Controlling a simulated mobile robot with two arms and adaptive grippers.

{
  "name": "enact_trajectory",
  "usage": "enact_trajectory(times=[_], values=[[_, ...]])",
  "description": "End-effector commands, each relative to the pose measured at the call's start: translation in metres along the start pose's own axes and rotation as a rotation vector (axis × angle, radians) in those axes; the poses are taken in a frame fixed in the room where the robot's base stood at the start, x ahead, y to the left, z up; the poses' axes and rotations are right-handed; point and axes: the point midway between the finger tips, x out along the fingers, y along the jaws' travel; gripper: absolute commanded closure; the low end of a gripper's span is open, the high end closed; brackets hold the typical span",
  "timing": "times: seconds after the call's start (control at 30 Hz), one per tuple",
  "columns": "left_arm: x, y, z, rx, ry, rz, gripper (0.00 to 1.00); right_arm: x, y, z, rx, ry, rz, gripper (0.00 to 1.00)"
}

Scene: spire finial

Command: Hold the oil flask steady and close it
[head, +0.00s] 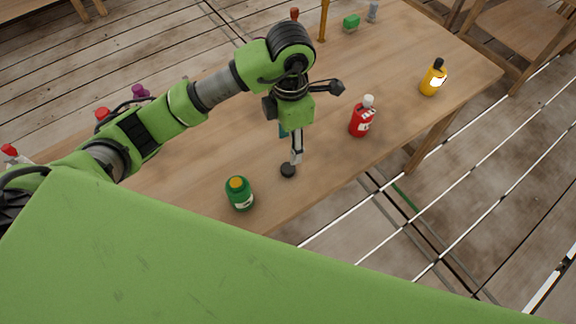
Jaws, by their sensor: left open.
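A green bottle (240,195) with a pale label and a yellow-orange top stands upright near the table's front edge. I cannot tell for sure whether it is the oil flask, or whether its top is an open mouth or a lid. A small black round piece (288,170), perhaps a cap, lies on the table right of it. My left gripper (319,123) is open, its fingers spread wide. One finger points down just above the black piece; I cannot tell whether they touch. A teal thing (283,130) is mostly hidden behind this gripper. My right gripper is not in view.
On the wooden table (210,135), a red bottle (360,122) stands right of my left gripper and a yellow bottle (433,80) farther right. Red-topped and purple items stand behind my arm.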

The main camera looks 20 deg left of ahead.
Motion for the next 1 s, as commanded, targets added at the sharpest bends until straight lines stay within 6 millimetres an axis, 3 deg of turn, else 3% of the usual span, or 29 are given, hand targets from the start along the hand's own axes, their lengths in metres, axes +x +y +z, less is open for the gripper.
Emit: enact_trajectory(times=[0.27,0.4,0.77,1.0], values=[[0.051,0.0,-0.001,-0.001,0.003,-0.003,0.54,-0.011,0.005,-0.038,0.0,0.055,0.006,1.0],[0.061,0.0,-0.001,0.0,0.002,-0.001,0.54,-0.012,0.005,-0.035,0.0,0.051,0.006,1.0],[0.065,0.0,-0.001,0.0,0.001,-0.001,0.54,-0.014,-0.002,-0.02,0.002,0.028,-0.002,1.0],[0.097,0.003,-0.004,-0.001,0.003,-0.005,0.54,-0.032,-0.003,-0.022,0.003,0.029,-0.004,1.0]])
